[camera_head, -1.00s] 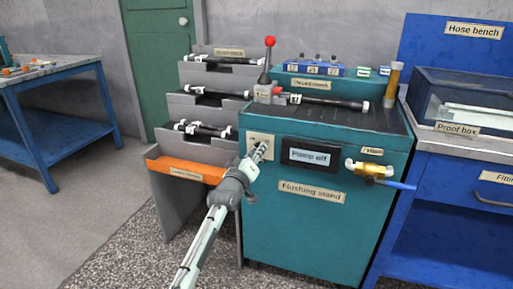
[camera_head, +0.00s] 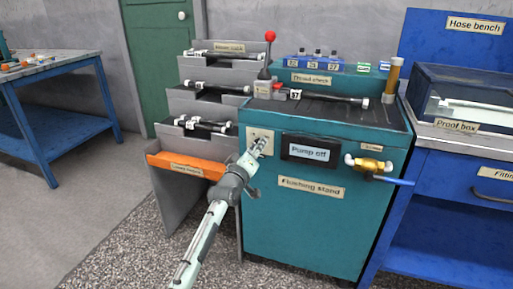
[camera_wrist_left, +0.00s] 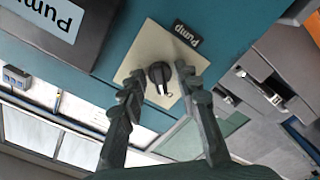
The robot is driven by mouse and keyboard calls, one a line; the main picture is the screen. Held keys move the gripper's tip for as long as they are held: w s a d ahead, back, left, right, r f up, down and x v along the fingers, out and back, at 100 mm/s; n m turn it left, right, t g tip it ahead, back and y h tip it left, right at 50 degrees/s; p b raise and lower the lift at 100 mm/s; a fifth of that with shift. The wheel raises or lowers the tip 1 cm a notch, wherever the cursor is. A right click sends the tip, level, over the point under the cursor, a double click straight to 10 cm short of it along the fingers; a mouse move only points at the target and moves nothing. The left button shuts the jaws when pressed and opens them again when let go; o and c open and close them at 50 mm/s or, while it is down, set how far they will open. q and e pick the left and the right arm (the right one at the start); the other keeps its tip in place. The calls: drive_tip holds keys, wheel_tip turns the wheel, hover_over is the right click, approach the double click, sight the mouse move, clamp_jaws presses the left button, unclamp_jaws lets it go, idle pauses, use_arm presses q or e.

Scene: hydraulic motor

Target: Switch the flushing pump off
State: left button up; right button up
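The teal flushing stand (camera_head: 300,225) stands in the middle of the head view. Its display (camera_head: 310,151) reads "Pump off". A cream switch plate (camera_head: 262,133) is at the upper left of its front. In the left wrist view the plate carries a black rotary knob (camera_wrist_left: 159,75) beside a label reading "Pump". My left gripper (camera_head: 258,147) is in front of the plate. In the left wrist view its fingers (camera_wrist_left: 155,85) are apart, one on each side of the knob; I cannot tell whether they touch it. My right gripper is not in view.
A red-knobbed lever (camera_head: 270,38) and a dark hose (camera_head: 330,98) are on top of the stand. A brass valve with a blue handle (camera_head: 370,166) sticks out at the right. A grey rack with an orange tray (camera_head: 185,165) adjoins on the left.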

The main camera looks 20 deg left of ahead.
use_arm(q)
drive_tip(key=s, duration=1.2)
drive_tip(key=shift+a, duration=0.2)
drive_tip(key=s+f+m+g+p, duration=0.2)
drive_tip(key=s+f+m+g, duration=0.5)
drive_tip(key=s+f, duration=0.95)
drive_tip(key=s+a+f+m+g+y, duration=0.1)
drive_tip(key=s+f+g, duration=0.3)
drive_tip(key=s, duration=0.5)
drive_tip(key=s+a+f+m+g+y, duration=0.1)
drive_tip(key=s+a+f+m+g, duration=0.1)
drive_tip(key=s+f, duration=0.3)
drive_tip(key=s+a+g+p, duration=0.1)
drive_tip(key=s, duration=0.3)
drive_tip(key=shift+f+g, duration=0.35)
drive_tip(key=shift+g, duration=0.05)
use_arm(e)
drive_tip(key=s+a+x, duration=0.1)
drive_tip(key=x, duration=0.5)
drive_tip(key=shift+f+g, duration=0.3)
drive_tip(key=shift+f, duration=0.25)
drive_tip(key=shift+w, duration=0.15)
